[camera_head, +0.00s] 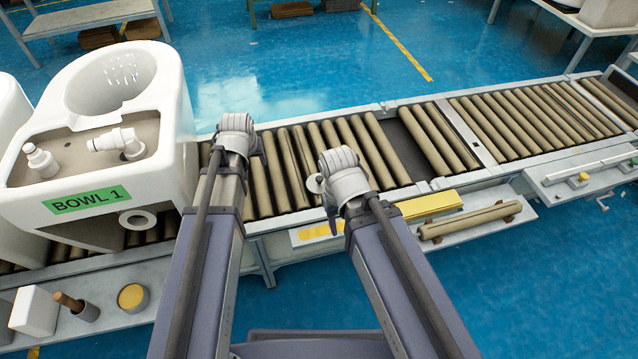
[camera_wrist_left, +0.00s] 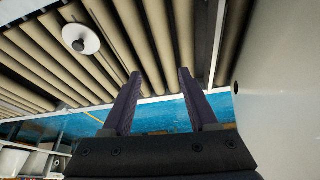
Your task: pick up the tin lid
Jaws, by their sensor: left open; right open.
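A pale round disc with a dark knob, which looks like the tin lid (camera_wrist_left: 80,39), lies on the rollers in the left wrist view. In the head view a pale disc (camera_head: 314,184) shows on the rollers, partly hidden beside my right gripper (camera_head: 342,178). My left gripper (camera_wrist_left: 160,74) is open and empty, its fingers apart from the disc. In the head view my left gripper (camera_head: 236,140) is over the rollers, just right of the toilet bowl. My right gripper is open; its fingertips are mostly hidden. An open-looking round tin (camera_head: 132,297) with yellow inside stands on the front shelf.
The white toilet bowl (camera_head: 165,90) labelled BOWL 1 stands on the conveyor close to my left gripper. A brush holder (camera_head: 84,309) and a white block (camera_head: 35,311) share the front shelf (camera_head: 170,270). The rollers (camera_head: 350,140) between and beyond my grippers are mostly clear.

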